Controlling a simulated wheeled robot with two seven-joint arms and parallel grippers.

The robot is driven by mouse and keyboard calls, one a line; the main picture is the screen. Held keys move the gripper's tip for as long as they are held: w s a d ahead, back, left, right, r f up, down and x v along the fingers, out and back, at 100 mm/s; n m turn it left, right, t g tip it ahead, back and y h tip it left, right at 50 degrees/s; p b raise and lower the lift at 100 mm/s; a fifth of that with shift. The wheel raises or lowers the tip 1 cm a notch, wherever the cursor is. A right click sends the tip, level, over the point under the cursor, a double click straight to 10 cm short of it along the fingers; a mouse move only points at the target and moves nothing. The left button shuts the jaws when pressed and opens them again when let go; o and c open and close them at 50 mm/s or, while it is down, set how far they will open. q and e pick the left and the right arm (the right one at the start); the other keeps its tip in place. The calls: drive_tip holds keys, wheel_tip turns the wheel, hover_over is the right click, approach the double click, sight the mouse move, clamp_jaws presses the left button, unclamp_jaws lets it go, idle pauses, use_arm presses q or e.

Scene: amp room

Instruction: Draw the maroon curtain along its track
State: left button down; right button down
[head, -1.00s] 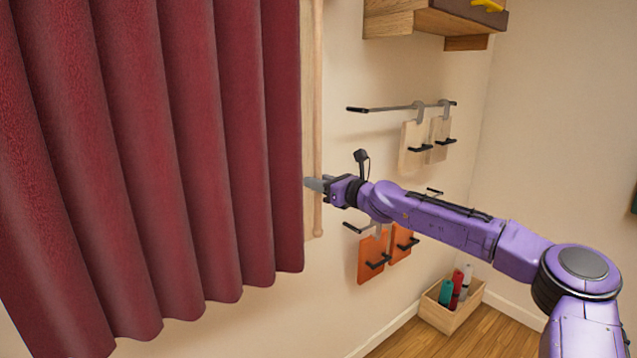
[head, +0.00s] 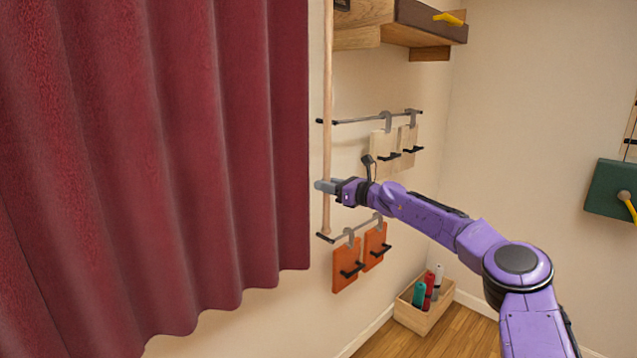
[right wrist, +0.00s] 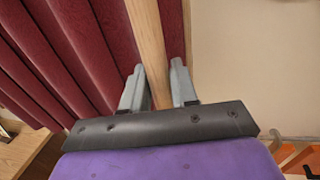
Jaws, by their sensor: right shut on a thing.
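The maroon curtain (head: 170,150) hangs in folds over the left half of the head view. It also fills the left of the right wrist view (right wrist: 75,45). A thin wooden rod (head: 327,110) hangs upright just right of the curtain's edge, a little apart from it in the picture. My right gripper (head: 324,187) is shut on this rod near its lower end. In the right wrist view the rod (right wrist: 148,45) runs between the two grey fingers. The curtain's track is out of view. My left gripper is not in view.
Right of the rod, a wall rail (head: 370,119) holds pale boards, and a lower rail (head: 350,230) holds orange boards (head: 346,264). A wooden shelf (head: 365,37) is above. A wooden box (head: 425,315) with bottles stands on the floor. A green case (head: 610,190) is at right.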

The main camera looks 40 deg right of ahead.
drive_tip(key=shift+d+r, duration=0.1)
drive_tip(key=shift+d, duration=0.1)
drive_tip(key=c, duration=1.1)
unclamp_jaws()
drive_tip(key=shift+o, duration=0.3)
drive_tip(key=shift+w+d+f, duration=0.1)
drive_tip(key=shift+d+f, duration=0.05)
drive_tip(key=shift+f, duration=0.05)
drive_tip(key=b+v, duration=0.1)
drive_tip(key=v, duration=0.9)
drive_tip(key=shift+s, duration=0.3)
drive_tip(key=shift+d, duration=0.1)
